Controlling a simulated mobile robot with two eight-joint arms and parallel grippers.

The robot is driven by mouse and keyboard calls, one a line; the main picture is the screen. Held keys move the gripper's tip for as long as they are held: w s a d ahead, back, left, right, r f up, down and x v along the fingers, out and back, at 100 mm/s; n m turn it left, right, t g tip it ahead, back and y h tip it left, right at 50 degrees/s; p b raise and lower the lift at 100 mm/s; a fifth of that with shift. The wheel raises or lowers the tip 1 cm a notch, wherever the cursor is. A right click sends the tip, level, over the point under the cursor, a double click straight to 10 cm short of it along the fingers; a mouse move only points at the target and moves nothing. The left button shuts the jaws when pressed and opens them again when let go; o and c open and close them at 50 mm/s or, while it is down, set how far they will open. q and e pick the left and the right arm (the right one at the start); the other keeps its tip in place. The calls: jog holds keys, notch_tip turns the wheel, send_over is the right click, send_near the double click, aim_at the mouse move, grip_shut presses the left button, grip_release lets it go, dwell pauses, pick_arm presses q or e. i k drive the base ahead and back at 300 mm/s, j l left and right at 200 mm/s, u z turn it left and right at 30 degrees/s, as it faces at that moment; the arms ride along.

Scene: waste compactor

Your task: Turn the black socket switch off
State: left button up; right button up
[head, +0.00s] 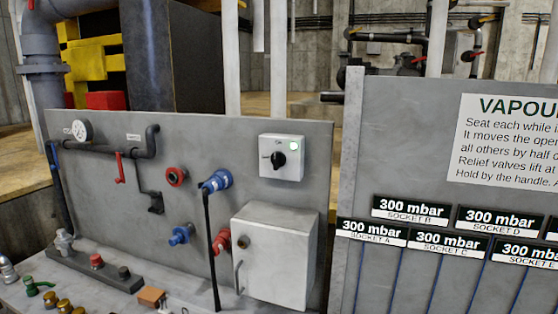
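A white switch box (282,157) is fixed near the top right of the grey panel. The knob's exact pointing direction is too small to tell. A blue socket (217,181) to its lower left has a black cable running down from it. A small black fitting (155,203) sits further left on the panel; I cannot tell exactly what it is. Neither of my grippers is in view.
Red socket (175,177) and lower blue socket (180,235) stick out of the panel. A white cabinet (276,256) protrudes below the switch box. Pipes with a gauge (83,130) are at the left. A bench with small fittings (96,261) runs along the front. Another labelled panel (450,283) stands right.

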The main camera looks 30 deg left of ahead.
aim_at(278, 159)
jog(key=u, duration=1)
